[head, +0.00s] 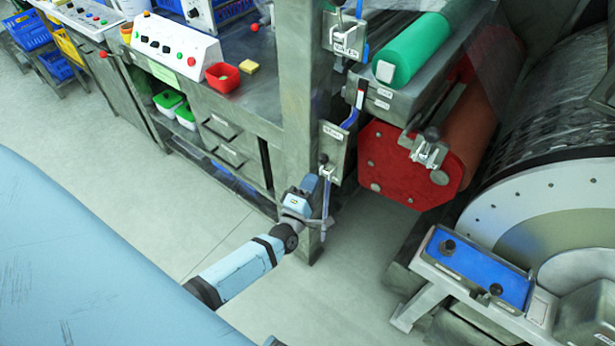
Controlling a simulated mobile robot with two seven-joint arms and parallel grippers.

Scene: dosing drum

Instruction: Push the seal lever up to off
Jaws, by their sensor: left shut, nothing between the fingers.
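A grey box with a small white label (332,131) is mounted on the metal post; the label is too small to read surely. The seal lever appears to be the thin metal lever (326,183) at this box, hanging down below a dark knob. My left gripper (322,223) is at the lower end of this lever, low in front of the post. Its fingers are shut with nothing between them. I cannot tell whether they touch the lever. My right gripper is not in view.
A second labelled box with a lever (344,36) is higher on the post (305,90). To the right are a green roller (425,45), a red end plate (400,165) and a large drum (560,205). The bench (262,80) stands left; the floor (190,225) before it is clear.

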